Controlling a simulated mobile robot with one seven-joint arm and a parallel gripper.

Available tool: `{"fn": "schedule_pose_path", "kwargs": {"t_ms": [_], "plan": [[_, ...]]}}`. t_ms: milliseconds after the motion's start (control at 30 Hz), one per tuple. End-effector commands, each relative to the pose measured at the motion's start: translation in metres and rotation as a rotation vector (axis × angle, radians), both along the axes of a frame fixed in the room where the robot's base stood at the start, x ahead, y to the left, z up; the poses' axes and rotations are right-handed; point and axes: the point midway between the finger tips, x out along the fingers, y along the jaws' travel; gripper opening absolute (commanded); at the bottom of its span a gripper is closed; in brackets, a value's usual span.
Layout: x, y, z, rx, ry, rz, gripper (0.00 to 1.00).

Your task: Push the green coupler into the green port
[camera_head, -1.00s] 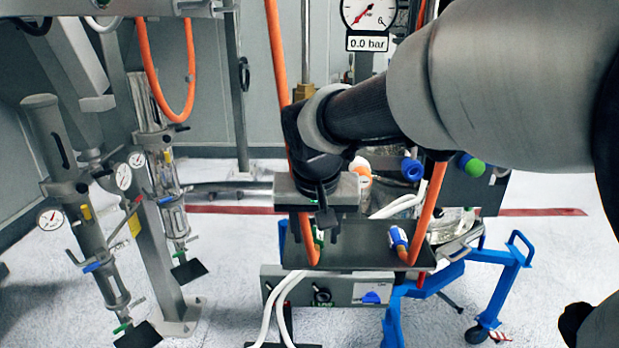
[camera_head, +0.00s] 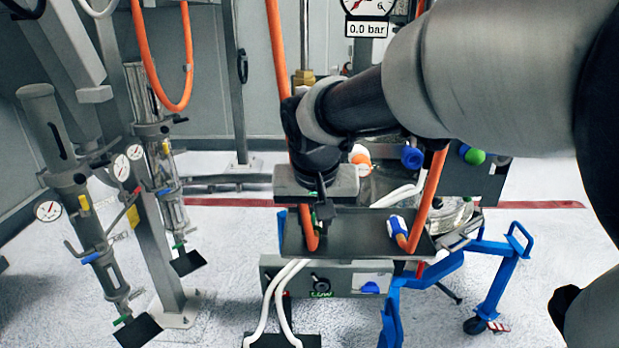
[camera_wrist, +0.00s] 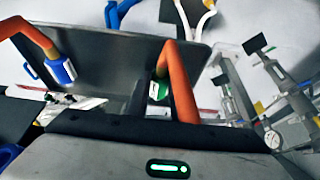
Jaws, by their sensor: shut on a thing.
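My gripper (camera_head: 324,212) points down over the left part of a dark tray (camera_head: 365,243). It is shut on the green coupler, which is mostly hidden behind the fingers in the head view. In the wrist view the green coupler (camera_wrist: 157,91) shows beside the dark fingers, at the end of an orange hose (camera_wrist: 181,88). The green port (camera_head: 473,156) is a round green end at the right of a dark panel behind the tray, up and right of my gripper and well apart from it.
A blue coupler (camera_head: 396,225) with its own orange hose sits at the tray's right side. A blue port (camera_head: 411,157) and an orange-and-white port (camera_head: 360,157) are left of the green one. A blue wheeled frame (camera_head: 500,250) stands right; glass-tube columns (camera_head: 75,185) stand left.

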Motion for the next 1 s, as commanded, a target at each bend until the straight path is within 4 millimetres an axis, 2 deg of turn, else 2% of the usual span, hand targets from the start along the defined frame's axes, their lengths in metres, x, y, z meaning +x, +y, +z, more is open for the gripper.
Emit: {"fn": "schedule_pose_path", "kwargs": {"t_ms": [433, 1000], "plan": [[0.0, 0.0, 0.004, 0.0, -0.001, 0.0, 0.04], [0.0, 0.0, 0.048, 0.0, -0.001, 0.001, 0.04]]}}
